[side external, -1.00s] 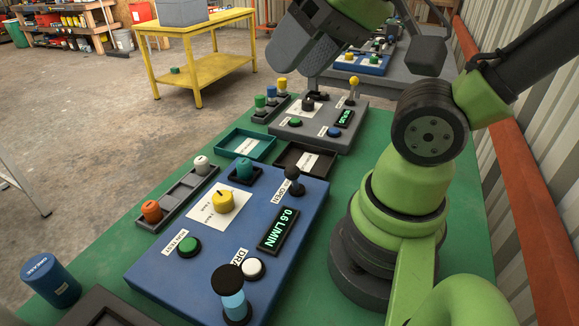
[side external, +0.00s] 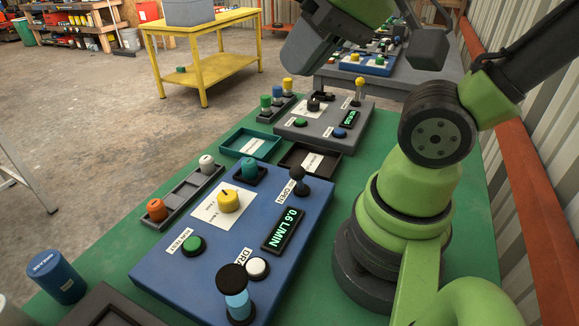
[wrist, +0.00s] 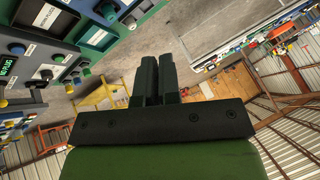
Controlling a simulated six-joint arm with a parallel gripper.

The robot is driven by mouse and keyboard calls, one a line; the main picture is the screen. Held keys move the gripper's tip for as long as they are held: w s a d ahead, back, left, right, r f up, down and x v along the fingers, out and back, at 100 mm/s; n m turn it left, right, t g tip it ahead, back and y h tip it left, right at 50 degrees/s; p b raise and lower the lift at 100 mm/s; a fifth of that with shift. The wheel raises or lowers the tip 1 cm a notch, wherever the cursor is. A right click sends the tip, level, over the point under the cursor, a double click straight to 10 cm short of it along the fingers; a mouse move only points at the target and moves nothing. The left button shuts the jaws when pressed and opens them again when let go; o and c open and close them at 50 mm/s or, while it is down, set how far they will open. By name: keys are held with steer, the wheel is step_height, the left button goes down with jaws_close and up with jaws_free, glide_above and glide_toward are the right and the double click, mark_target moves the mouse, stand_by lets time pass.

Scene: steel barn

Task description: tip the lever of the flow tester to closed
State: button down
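The flow tester is a blue panel (side external: 215,262) on the green table, with a lit display (side external: 283,229) reading 0.6 L/MIN. Its lever (side external: 297,174), a short black stick with a round knob, stands near the panel's far right edge, beside a label that seems to read OPEN. The lever looks roughly upright; its exact tilt is hard to judge. My gripper is high above the far part of the table in the side view, well away from the lever, its fingertips unclear there. In the wrist view my gripper (wrist: 156,62) has its fingers together and empty.
A grey panel (side external: 328,133) with a yellow-topped lever stands behind. Trays (side external: 310,158) lie between them.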

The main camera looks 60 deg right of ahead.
mark_target(299, 179)
steer(key=w+d+f+m+g+h, duration=0.1)
steer(key=w+f+m+g+h, duration=0.5)
steer(key=w+f+g, duration=0.55)
steer(key=shift+m+t+y, duration=0.5)
steer(key=shift+t+y, duration=0.05)
steer(key=shift+y, duration=0.15)
steer(key=x, duration=0.3)
steer(key=w+x, duration=0.1)
steer(key=x, duration=0.6)
steer(key=shift+w+f, duration=0.25)
steer(key=shift+f, duration=0.15)
steer(key=s+d, duration=0.2)
steer(key=shift+s, duration=0.25)
steer(key=shift+s+d, duration=0.2)
steer(key=shift+s, duration=0.15)
steer(key=shift+d, duration=0.1)
steer(key=shift+d+r+y, duration=0.1)
steer(key=shift+d+y, duration=0.1)
steer(key=shift+y, duration=0.2)
